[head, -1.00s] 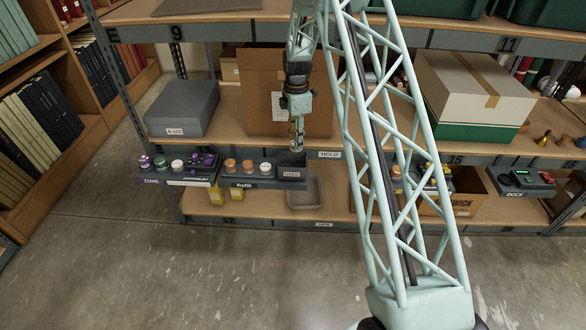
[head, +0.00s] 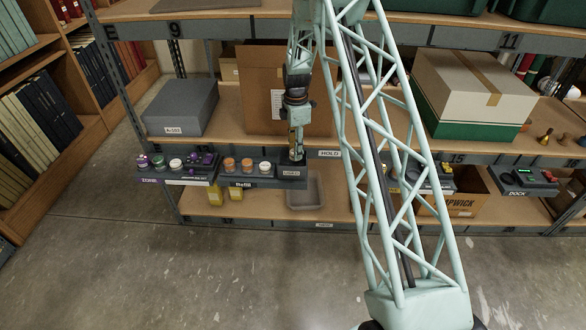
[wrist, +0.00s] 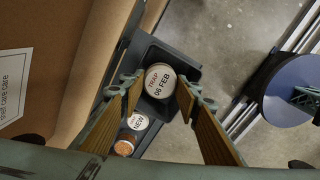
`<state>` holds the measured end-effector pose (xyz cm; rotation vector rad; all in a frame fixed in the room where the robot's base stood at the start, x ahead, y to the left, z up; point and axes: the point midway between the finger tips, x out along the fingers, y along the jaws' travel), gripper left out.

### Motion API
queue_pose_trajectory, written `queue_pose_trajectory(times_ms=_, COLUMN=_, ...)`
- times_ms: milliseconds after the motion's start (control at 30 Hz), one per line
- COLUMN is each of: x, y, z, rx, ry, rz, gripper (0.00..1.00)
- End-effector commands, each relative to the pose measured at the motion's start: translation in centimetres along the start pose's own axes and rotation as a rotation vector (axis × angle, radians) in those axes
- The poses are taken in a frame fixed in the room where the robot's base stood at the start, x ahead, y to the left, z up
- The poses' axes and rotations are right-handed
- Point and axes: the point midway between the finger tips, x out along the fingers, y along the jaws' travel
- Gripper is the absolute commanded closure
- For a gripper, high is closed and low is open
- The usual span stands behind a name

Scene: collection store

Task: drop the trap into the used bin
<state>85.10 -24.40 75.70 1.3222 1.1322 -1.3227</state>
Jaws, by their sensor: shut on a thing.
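The trap (wrist: 160,80), a round container with a white lid marked TRAP 06 FEB, sits between the two fingers of my gripper (wrist: 160,92) in the wrist view. My gripper is shut on it. In the head view my gripper (head: 297,157) points down at the right end of the row of small trays, at the used bin (head: 291,174). The dark bin (wrist: 186,67) surrounds the trap in the wrist view. The trap's underside is hidden, so I cannot tell whether it touches the bin floor.
Left of the bin is the refill tray (head: 240,183) with orange- and white-topped pots. Further left is the ZONE tray (head: 175,181). A cardboard box (head: 262,95) stands close behind my gripper. A shallow grey tray (head: 305,192) lies on the lower shelf.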

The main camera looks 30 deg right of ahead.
Motion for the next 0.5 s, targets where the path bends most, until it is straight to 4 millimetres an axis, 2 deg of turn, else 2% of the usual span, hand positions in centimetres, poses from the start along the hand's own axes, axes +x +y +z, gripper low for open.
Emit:
queue_pose_trajectory(times_ms=367, x=0.17, y=0.02, z=0.00, rx=0.000, ry=0.000, rz=0.001, gripper=0.79)
queue_pose_trajectory(times_ms=400, x=0.18, y=0.02, z=0.00, rx=0.000, ry=0.000, rz=0.001, gripper=0.68)
queue_pose_trajectory(times_ms=500, x=0.18, y=0.02, z=0.00, rx=0.000, ry=0.000, rz=0.000, gripper=0.59)
